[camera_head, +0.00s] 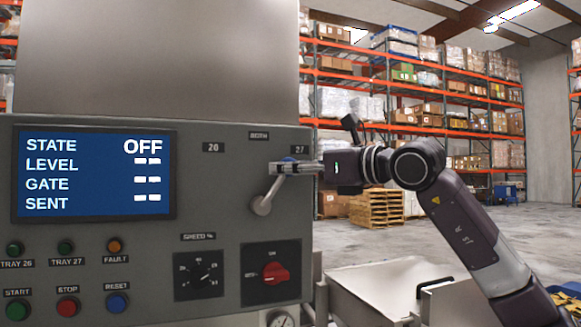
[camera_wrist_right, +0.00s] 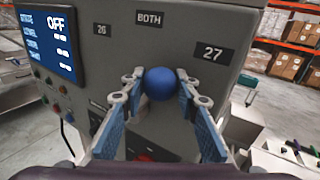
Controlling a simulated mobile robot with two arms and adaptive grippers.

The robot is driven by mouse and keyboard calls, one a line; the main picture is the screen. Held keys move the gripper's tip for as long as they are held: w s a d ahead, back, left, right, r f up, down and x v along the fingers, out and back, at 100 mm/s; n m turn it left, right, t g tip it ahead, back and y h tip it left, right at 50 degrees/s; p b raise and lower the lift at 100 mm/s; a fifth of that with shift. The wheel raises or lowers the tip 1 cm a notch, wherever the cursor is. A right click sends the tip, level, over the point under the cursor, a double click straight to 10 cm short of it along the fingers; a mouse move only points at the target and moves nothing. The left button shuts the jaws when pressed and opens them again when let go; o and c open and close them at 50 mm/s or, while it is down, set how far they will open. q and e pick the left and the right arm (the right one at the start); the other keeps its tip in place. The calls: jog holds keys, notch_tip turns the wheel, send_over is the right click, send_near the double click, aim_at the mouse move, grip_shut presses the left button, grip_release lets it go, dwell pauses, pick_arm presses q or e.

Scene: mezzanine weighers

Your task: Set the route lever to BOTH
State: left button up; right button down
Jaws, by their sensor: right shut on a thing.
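The route lever (camera_head: 266,198) is a metal shaft on the grey control panel (camera_head: 225,205). In the head view it leans up and right from its pivot, towards the 27 label (camera_head: 300,149). Its blue ball knob (camera_wrist_right: 160,84) sits between the fingers of my right gripper (camera_head: 290,168), which is shut on it. The BOTH label (camera_head: 258,136) is above the pivot and the 26 label (camera_head: 213,147) is to its left. My left gripper is not in view.
The display (camera_head: 95,174) reads STATE OFF, with dashes below. A red rotary switch (camera_head: 275,272), a speed dial (camera_head: 200,275) and several buttons sit lower on the panel. A pale metal tray (camera_head: 385,285) stands at the lower right. Shelving and pallets (camera_head: 376,209) are far behind.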

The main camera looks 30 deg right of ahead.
jog(key=a+n+p, duration=0.1)
jog(key=p, duration=0.1)
jog(key=a+r+n+g+p, duration=0.1)
jog(key=p, duration=0.1)
jog(key=a+n+p, duration=0.1)
jog(key=p, duration=0.1)
jog(key=shift+w+r+g+h, duration=0.3)
jog(key=shift+w+h, duration=0.05)
jog(key=shift+h, duration=0.05)
jog(key=shift+w+a+n+g+h+p, duration=0.15)
jog(key=shift+a+n+g+h+p, duration=0.15)
jog(key=shift+a+n+p, duration=0.65)
jog(key=shift+w+f+p, duration=0.1)
jog(key=shift+f+p, duration=0.05)
jog(key=shift+p, duration=0.5)
jog(key=shift+a, duration=0.1)
jog(key=c, duration=1.9)
grip_release()
jog(key=shift+o, duration=0.7)
jog(key=shift+w, duration=0.1)
